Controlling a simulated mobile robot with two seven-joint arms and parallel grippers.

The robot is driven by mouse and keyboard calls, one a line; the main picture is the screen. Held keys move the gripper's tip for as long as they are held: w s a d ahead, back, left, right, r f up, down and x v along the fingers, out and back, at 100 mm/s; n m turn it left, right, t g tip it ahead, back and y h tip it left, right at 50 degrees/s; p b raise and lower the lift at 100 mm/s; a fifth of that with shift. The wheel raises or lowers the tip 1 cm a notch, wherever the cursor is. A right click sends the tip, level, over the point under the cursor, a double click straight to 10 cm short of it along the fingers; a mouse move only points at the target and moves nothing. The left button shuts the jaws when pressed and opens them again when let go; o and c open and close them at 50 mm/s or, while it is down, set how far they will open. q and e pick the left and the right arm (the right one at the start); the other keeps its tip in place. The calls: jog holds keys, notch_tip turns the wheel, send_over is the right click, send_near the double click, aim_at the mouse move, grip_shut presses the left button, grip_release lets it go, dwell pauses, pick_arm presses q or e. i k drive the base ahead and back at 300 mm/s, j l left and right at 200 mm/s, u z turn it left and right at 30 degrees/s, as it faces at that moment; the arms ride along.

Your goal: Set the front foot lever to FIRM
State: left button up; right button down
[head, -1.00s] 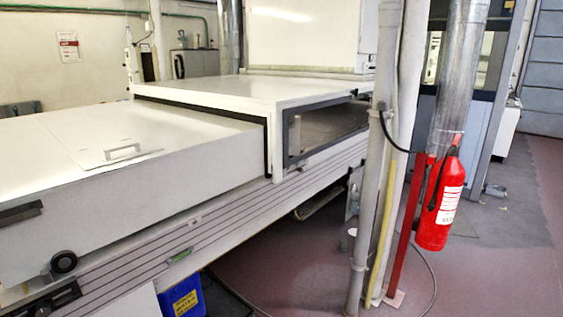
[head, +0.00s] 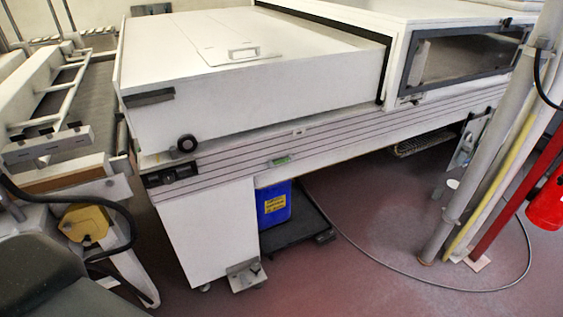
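A small metal plate with a dark knob or lever (head: 248,273) sits at the foot of the white machine leg (head: 208,235), close to the floor. It looks like the front foot lever, but its setting and any FIRM marking are too small to read. A similar metal bracket (head: 466,145) shows farther back under the machine, partly behind the grey pipe. Neither of my grippers is in view.
A blue container (head: 273,206) with a yellow label stands on a dark tray (head: 312,222) under the machine. A cable (head: 400,279) loops over the red floor. Grey and yellow pipes (head: 500,150) and a red extinguisher (head: 548,205) stand right. A roller frame (head: 60,150) is left.

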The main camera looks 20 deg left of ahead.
aim_at(243, 277)
jog(key=u, duration=1.15)
